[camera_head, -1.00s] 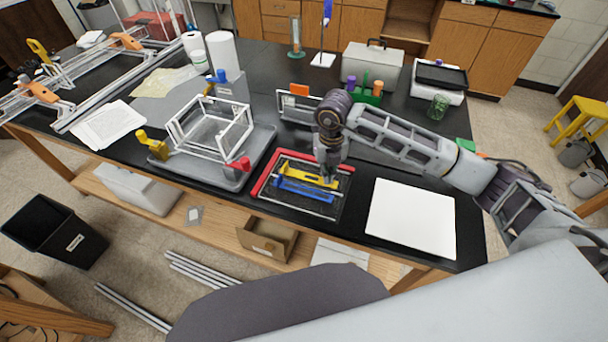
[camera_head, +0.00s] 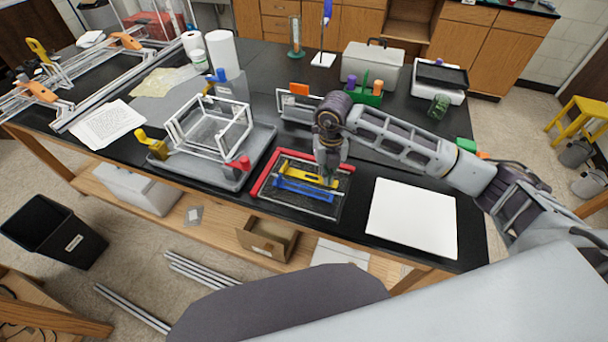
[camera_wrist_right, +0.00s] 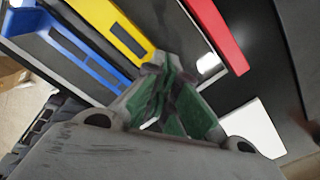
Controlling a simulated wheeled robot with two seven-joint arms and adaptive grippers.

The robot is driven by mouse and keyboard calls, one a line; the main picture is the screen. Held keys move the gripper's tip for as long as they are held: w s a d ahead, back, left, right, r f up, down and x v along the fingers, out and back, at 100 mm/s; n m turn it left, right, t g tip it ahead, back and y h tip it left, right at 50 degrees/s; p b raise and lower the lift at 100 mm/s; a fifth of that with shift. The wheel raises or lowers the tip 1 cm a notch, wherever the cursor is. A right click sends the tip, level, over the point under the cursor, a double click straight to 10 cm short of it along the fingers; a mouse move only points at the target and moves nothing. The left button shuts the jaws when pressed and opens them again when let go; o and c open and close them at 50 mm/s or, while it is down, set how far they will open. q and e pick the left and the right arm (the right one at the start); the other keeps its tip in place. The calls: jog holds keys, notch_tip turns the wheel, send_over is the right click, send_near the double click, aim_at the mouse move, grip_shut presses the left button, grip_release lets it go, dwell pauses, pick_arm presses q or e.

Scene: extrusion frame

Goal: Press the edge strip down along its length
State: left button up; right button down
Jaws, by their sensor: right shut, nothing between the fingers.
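A dark mat (camera_head: 258,203) on the bench holds a red L-shaped bar (camera_head: 262,176), a thin silver bar, a yellow piece (camera_head: 297,172) and a blue piece (camera_head: 305,190). I cannot tell for sure which is the edge strip. My right gripper (camera_head: 327,179) points down at the right end of the yellow piece, fingers shut and empty. In the right wrist view its fingertips (camera_wrist_right: 160,78) are beside the yellow piece (camera_wrist_right: 112,28), with the silver bar (camera_wrist_right: 206,62) and red bar (camera_wrist_right: 218,35) beyond. Contact cannot be made out. My left gripper is not in view.
A grey tray (camera_head: 228,184) with a white frame (camera_head: 212,128) and clamps stands left of the mat. A white board (camera_head: 412,217) lies to its right. A grey box (camera_head: 372,67) and a green block with pegs (camera_head: 364,96) stand behind.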

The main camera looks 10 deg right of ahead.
aim_at(297, 173)
jog(key=shift+f+b, duration=0.35)
jog(key=shift+f, duration=0.2)
jog(key=shift+s+f, duration=0.15)
jog(key=shift+f, duration=0.05)
dwell(2.2)
jog(key=shift+r, duration=0.1)
jog(key=shift+r+p, duration=0.3)
jog(key=shift+r, duration=0.7)
jog(key=shift+w+a, duration=0.1)
jog(key=shift+w, duration=0.1)
jog(key=shift+w+a+b, duration=0.4)
jog(key=shift+w+a, duration=0.5)
jog(key=shift+a, duration=0.4)
jog(key=shift+w+a+b, duration=0.45)
jog(key=shift+w+a, duration=0.4)
jog(key=shift+a, duration=0.45)
jog(key=shift+w+a+b, duration=0.4)
jog(key=shift+w+a, duration=0.5)
jog(key=shift+a, duration=0.4)
jog(key=shift+f+b, duration=0.6)
jog(key=shift+f, duration=0.3)
